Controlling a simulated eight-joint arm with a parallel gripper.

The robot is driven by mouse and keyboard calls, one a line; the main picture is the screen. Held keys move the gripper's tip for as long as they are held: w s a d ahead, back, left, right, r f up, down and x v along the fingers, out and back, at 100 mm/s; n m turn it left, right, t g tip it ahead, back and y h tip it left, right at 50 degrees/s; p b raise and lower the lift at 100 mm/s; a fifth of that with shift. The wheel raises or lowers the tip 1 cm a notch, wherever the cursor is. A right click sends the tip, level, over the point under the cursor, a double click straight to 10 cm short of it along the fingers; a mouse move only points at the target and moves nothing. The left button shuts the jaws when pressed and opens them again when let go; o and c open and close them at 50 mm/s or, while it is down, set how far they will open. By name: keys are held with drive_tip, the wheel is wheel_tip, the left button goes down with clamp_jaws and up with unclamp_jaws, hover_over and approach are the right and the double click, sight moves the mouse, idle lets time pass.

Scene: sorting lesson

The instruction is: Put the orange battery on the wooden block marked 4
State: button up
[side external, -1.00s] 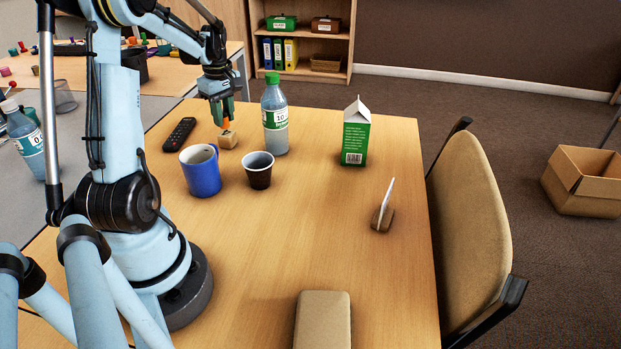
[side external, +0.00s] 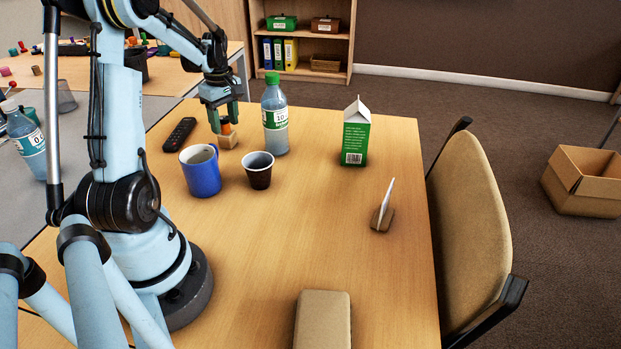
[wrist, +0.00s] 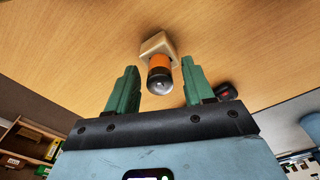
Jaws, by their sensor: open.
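The orange battery (side external: 226,127) stands on top of the small wooden block (side external: 228,140) near the far left of the table. In the wrist view the orange battery (wrist: 160,70) has a dark end towards the camera, and the wooden block (wrist: 155,44) is behind it. I cannot read a mark on the block. My gripper (side external: 226,121) is open just above the block, with its green fingers on either side of the battery. In the wrist view my gripper (wrist: 161,84) shows gaps between both fingers and the battery.
A green-capped bottle (side external: 275,120) stands just right of the block. A blue mug (side external: 201,174) and a dark cup (side external: 258,172) stand nearer, and a black remote (side external: 179,134) lies to the left. A green carton (side external: 355,135) stands further right.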

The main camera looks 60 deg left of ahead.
sight(227, 118)
wheel_tip(227, 118, up, 12)
drive_tip(key=shift+w+d+r, duration=0.15)
drive_tip(key=shift+d, duration=0.25)
drive_tip(key=shift+d, duration=0.1)
idle(0.3)
